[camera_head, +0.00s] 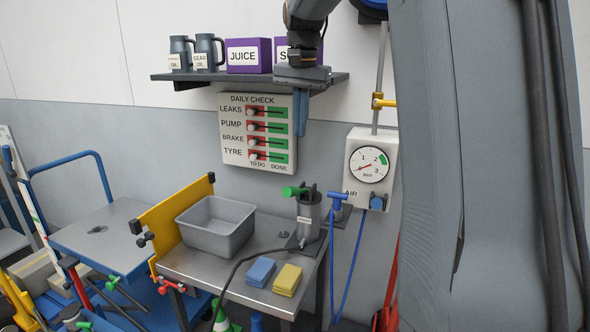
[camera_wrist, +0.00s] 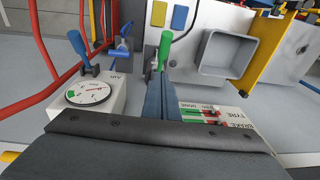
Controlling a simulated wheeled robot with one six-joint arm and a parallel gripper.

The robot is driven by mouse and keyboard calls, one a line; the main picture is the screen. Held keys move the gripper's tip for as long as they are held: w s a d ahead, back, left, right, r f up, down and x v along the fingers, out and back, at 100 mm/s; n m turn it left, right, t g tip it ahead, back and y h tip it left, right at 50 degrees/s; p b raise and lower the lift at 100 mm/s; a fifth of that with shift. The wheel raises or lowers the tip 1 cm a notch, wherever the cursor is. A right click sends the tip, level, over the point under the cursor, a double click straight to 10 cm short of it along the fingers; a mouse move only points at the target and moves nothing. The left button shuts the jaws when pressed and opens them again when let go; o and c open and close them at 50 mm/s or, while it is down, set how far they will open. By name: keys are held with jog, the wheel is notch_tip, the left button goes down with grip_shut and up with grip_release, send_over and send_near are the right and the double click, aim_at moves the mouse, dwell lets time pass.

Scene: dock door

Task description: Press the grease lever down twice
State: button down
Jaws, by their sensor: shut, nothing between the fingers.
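The grease pump (camera_head: 308,216) is a grey cylinder with a label, standing on a dark base at the back right of the metal bench. Its lever has a green grip (camera_head: 293,191) that points left from the pump top, roughly level. In the wrist view the green grip (camera_wrist: 164,50) shows just beyond my fingertips. My gripper (camera_head: 301,133) has its blue fingers together, pointing down, in front of the wall and above the pump. It holds nothing. In the wrist view my gripper (camera_wrist: 161,80) looks down towards the bench, and its fingers hide part of the pump.
A grey bin (camera_head: 216,226), a blue sponge (camera_head: 261,271) and a yellow sponge (camera_head: 287,280) are on the bench (camera_head: 191,262). A daily check board (camera_head: 258,165) and an air gauge box (camera_head: 371,168) are on the wall. A shelf (camera_head: 216,77) holds jugs and purple boxes.

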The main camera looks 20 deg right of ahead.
jog(key=p, duration=0.4)
send_over(296, 188)
notch_tip(296, 188, down, 12)
jog(key=shift+s, duration=0.1)
jog(key=shift+a+f, duration=0.35)
jog(key=shift+f, duration=0.4)
jog(key=shift+s+a+f, duration=0.1)
jog(key=shift+a, duration=0.05)
